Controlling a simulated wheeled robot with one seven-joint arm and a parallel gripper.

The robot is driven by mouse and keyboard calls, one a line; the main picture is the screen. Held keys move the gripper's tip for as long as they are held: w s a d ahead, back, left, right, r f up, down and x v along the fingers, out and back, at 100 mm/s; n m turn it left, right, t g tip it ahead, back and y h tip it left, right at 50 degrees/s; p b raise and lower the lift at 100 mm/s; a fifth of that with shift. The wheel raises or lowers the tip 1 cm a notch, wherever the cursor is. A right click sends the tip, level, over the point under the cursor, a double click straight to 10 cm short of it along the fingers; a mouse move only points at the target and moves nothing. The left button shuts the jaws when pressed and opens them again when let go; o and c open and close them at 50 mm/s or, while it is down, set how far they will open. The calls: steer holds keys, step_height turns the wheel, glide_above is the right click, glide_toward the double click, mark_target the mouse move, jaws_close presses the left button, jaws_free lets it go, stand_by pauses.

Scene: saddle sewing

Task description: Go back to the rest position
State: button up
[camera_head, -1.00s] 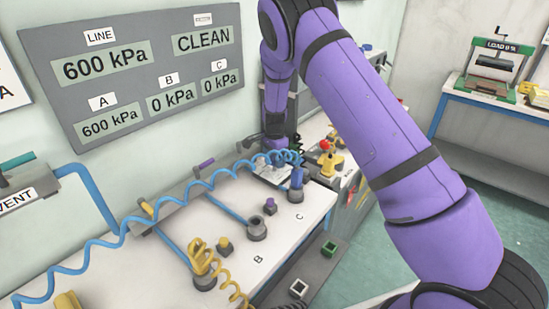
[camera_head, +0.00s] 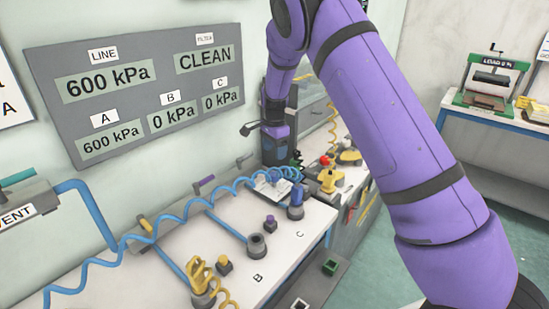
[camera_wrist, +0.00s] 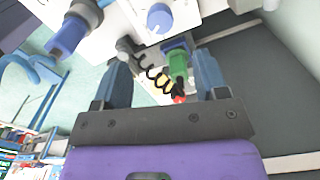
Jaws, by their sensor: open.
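My gripper shows in the wrist view (camera_wrist: 163,78) with its two blue fingers wide apart and nothing between them. A green fitting (camera_wrist: 178,62) with a black coiled hose shows beyond the fingers, apart from them. In the head view my purple arm reaches across the picture to the back of the bench. The dark gripper body hangs downward there, over the bench's far end near the wall; its fingertips cannot be made out.
The white bench (camera_head: 225,235) carries a blue coiled hose (camera_head: 165,213), a blue fitting (camera_head: 296,198), a yellow fitting (camera_head: 200,275) and yellow parts (camera_head: 328,181). A pressure panel (camera_head: 135,85) hangs on the wall. A green press (camera_head: 492,80) stands on a table at right.

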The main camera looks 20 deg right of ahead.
steer(key=shift+r, duration=0.15)
steer(key=s+d+r+n+t+y, duration=0.1)
steer(key=s+d+r+n, duration=0.2)
steer(key=s+r, duration=0.8)
steer(key=s+d+r+n+t+y, duration=0.1)
steer(key=s+d+r+n, duration=0.15)
steer(key=s+r, duration=0.8)
steer(key=s+r+n+t+h, duration=0.1)
steer(key=s+n, duration=0.3)
steer(key=s, duration=0.8)
steer(key=s+d+r+n+t+h, duration=0.1)
steer(key=s+r+n, duration=0.3)
steer(key=s, duration=0.7)
steer(key=shift+s+d+n+t, duration=0.25)
steer(key=shift+s+n+t, duration=0.1)
steer(key=shift+t, duration=0.25)
steer(key=shift+c, duration=0.3)
